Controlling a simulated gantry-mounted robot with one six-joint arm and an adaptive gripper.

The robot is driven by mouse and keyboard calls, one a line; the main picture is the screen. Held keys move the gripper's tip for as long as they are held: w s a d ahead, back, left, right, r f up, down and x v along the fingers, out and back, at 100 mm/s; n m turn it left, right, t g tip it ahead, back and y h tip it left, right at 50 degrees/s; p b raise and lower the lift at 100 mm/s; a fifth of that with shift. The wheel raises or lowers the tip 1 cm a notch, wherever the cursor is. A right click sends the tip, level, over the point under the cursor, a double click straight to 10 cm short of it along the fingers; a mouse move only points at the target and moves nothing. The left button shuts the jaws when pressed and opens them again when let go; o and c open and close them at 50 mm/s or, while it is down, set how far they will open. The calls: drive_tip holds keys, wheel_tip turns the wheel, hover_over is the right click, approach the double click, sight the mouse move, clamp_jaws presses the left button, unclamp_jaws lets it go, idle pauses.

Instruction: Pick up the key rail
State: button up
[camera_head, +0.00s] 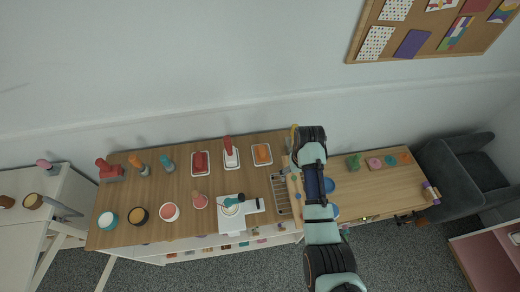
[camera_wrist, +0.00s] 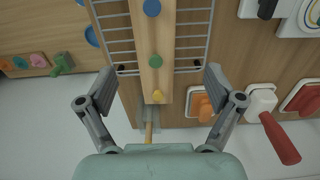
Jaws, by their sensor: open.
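The key rail (camera_wrist: 155,30) is a light wooden bar with blue, green and yellow knobs on its face. It lies across a wire rack (camera_wrist: 190,45) in the wrist view. My gripper (camera_wrist: 158,88) is open and empty, with one finger on each side of the rail's near end in the picture. The fingers look apart from the rail; the height gap cannot be told. In the head view the rail (camera_head: 296,188) shows partly beside my arm, which hides some of that area, and the gripper is not clear there.
An orange piece in a white tray (camera_wrist: 194,105) and a red-handled tool (camera_wrist: 279,138) lie right of the rail in the wrist view. Small coloured pieces (camera_wrist: 37,61) sit at left.

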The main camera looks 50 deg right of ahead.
sight(296, 188)
drive_tip(key=shift+s+f, duration=0.15)
drive_tip(key=f, duration=0.1)
drive_tip(key=s+f+b, duration=0.1)
drive_tip(key=shift+s+f, duration=0.1)
drive_tip(key=shift+f, duration=0.2)
wheel_tip(296, 188, down, 5)
drive_tip(key=shift+f+b, duration=0.2)
drive_tip(key=shift+b, duration=0.45)
drive_tip(key=c, duration=1.7)
drive_tip(key=shift+r, duration=0.15)
wheel_tip(296, 188, up, 20)
drive_tip(key=p, duration=0.8)
